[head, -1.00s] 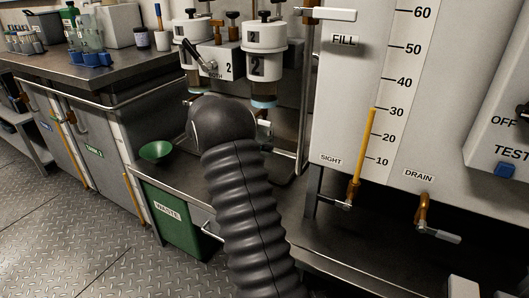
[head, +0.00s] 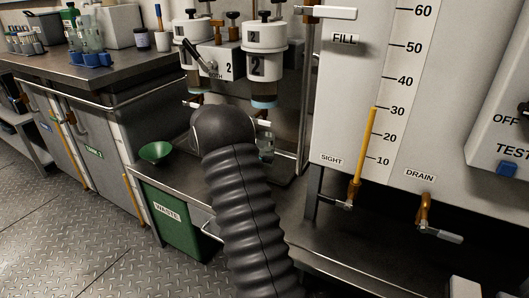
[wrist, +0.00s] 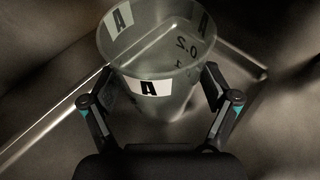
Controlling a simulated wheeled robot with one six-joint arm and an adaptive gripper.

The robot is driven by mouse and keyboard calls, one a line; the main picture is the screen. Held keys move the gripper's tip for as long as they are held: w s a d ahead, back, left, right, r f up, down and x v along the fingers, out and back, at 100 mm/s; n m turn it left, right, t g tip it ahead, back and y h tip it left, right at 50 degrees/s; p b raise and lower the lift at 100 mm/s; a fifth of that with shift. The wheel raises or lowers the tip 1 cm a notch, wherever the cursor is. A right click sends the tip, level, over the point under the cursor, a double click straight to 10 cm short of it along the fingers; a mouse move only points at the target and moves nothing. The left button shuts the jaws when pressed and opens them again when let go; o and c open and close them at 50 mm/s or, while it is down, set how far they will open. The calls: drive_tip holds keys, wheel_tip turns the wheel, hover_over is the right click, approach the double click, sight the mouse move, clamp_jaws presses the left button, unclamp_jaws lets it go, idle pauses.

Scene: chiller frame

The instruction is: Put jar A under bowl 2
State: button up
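Jar A (wrist: 178,97), a clear tapered cup with black-on-white A labels, fills the space between the two fingers of my gripper (wrist: 163,85) in the wrist view. The fingers press against its sides, and its open mouth faces the camera. Whether its base touches the steel below cannot be told. Bowl 2 (head: 264,66) is a white cylinder marked 2, with a clear, bluish-rimmed lower end, hanging on the stand in the head view. My dark arm hides the gripper there. A small clear shape below bowl 2, right of my arm, may be part of the jar.
Another white bowl (head: 191,32) hangs to the left. A green funnel (head: 155,151) sits above the green waste bin (head: 182,228). The sight gauge panel (head: 345,105), with an orange drain valve (head: 424,208), stands close on the right. A steel edge (wrist: 62,112) crosses the wrist view.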

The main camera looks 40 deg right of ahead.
drive_tip(key=shift+a+r, duration=0.1)
drive_tip(key=shift+r, duration=0.1)
drive_tip(key=p+v, duration=0.1)
drive_tip(key=v, duration=1)
drive_tip(key=shift+w+a+r, duration=0.1)
drive_tip(key=shift+a+r, duration=0.25)
drive_tip(key=shift+a, duration=0.05)
drive_tip(key=s+a+r+m+t+y, duration=0.3)
drive_tip(key=s+a+r, duration=0.3)
drive_tip(key=s, duration=0.2)
drive_tip(key=s+a+m+t+y, duration=0.4)
drive_tip(key=s+a, duration=0.6)
drive_tip(key=s, duration=0.3)
drive_tip(key=s+a+m+t+y, duration=0.4)
drive_tip(key=s+a, duration=0.6)
drive_tip(key=s, duration=0.3)
drive_tip(key=shift+s+m+y, duration=0.2)
drive_tip(key=shift+m+y, duration=0.6)
drive_tip(key=shift+m, duration=0.4)
